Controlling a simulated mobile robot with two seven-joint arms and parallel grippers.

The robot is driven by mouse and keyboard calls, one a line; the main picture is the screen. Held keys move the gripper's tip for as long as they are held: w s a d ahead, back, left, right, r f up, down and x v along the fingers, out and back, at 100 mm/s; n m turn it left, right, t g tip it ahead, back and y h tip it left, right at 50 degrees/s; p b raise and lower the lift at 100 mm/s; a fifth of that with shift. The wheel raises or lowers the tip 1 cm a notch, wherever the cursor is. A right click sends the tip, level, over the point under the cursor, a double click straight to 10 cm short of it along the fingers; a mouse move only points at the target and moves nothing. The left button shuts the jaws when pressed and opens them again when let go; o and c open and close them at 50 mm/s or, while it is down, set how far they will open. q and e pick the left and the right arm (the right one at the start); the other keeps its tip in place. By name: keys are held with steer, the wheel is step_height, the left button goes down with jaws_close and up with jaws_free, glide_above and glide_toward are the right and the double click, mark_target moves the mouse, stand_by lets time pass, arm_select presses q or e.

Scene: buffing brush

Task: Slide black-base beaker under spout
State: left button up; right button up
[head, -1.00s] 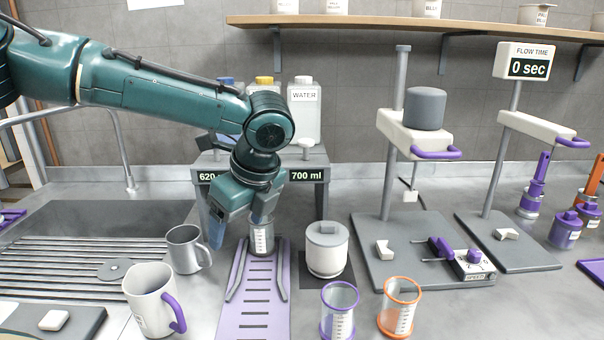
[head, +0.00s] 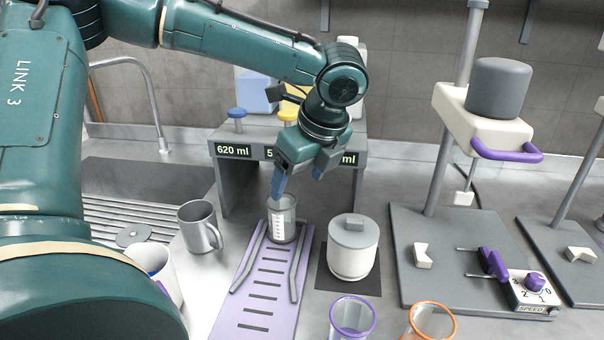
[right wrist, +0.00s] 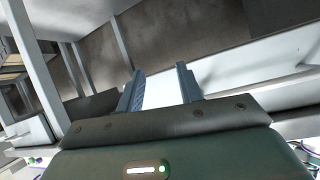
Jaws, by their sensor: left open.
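A clear beaker (head: 282,222) with white markings stands upright at the far end of the purple slotted track (head: 252,297), between its grey rails. Its base looks dark, though it is small in the picture. The grey dispenser stand (head: 233,182) is behind it, with a 620 ml display and other readouts partly covered by my arm. I cannot make out the spout. My left gripper (head: 297,180) is open above the beaker's rim, apart from it and empty. My right gripper (right wrist: 160,88) is open and empty in the right wrist view.
A grey mug (head: 200,228) stands left of the track. A white lidded pot (head: 352,250) is on its right. Purple-rimmed (head: 352,318) and orange-rimmed (head: 432,321) beakers stand in front. A stand with a grey base (head: 440,235) is further right.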

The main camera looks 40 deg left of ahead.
mark_target(283, 218)
arm_select(q)
steer(key=b+x, duration=0.1)
steer(key=x, duration=1.2)
steer(key=shift+f, duration=0.1)
steer(key=shift+d, duration=0.1)
steer(key=shift+c, duration=0.3)
steer(key=c, duration=1)
steer(key=shift+c, duration=0.2)
